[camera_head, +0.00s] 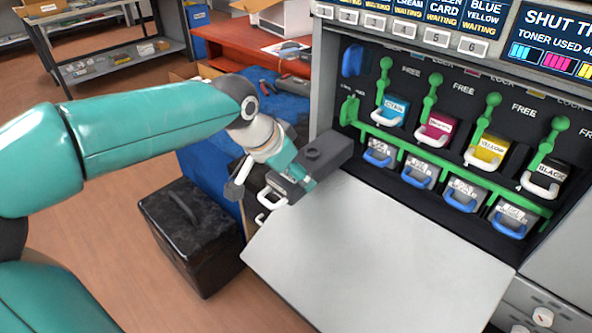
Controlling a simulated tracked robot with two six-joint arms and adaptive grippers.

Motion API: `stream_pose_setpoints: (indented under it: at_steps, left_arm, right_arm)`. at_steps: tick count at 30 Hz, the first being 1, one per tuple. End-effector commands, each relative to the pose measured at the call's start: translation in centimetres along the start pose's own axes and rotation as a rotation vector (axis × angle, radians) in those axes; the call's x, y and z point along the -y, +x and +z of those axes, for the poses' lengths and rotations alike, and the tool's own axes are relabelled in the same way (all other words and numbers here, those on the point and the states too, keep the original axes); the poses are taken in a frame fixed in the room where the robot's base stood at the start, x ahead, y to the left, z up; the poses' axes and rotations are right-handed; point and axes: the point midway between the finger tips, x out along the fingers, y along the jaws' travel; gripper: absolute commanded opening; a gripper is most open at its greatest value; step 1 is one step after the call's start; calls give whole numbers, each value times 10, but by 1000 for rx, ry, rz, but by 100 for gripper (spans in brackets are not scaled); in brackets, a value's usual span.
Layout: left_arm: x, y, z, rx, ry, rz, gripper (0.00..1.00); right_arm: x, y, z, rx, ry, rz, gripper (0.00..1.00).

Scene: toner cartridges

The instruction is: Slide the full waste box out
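Several grey waste boxes with blue handles stand in the bottom row of the open printer, one at the far left (379,154), others beside it (419,175) (460,196) (509,220). Their labels are too small to read surely. A green bar (405,153) runs above them across the row. My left gripper (290,182) is left of the printer opening, apart from these boxes. A dark grey block with a round cap (334,152) and a white loop handle (272,197) show at the gripper; I cannot tell whether it holds them. Its fingers are unclear. My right gripper is out of view.
Cyan (394,107), magenta (436,128), yellow (487,149) and black (545,178) toners sit above, with green levers. A grey panel (380,260) lies folded down in front. A black case (188,235) stands on the floor. A red bench (235,42) is behind.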

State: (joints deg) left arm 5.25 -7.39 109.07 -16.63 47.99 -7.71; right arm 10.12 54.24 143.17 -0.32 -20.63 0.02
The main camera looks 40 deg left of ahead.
Motion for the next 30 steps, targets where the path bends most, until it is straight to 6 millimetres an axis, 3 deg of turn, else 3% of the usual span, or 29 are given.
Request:
stream_pose_setpoints:
  at_steps: [11,30]
  left_arm:
    - [0,-3,0,-6,-1,-1,3]
    - [0,-39,28,-6,-2,-1,3]
  right_arm:
    - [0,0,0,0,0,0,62]
    - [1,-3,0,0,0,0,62]
